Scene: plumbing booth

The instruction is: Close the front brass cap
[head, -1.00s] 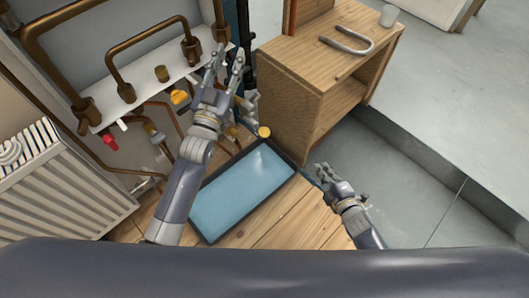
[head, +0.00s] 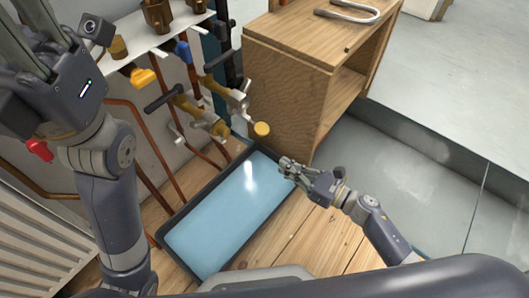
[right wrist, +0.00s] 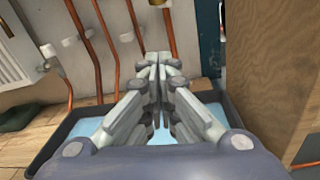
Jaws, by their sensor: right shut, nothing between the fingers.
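A round yellow brass cap (head: 262,129) shows in the head view, just beyond the far edge of the blue-filled tray and in front of the brass valves (head: 212,122). My right gripper (head: 286,165) is over the tray's right edge, a short way nearer to me than the cap and apart from it. Its fingers are together and empty; they also fill the middle of the right wrist view (right wrist: 158,66). My left gripper (head: 24,45) is large at the upper left, well away from this cap; its fingertips are partly cut off.
The black-rimmed tray (head: 169,231) lies on the wooden floor. A wooden cabinet (head: 285,85) stands close behind the right gripper. Copper pipes (head: 150,150) and a radiator (head: 40,235) are on the left. Open grey floor (head: 400,165) lies to the right.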

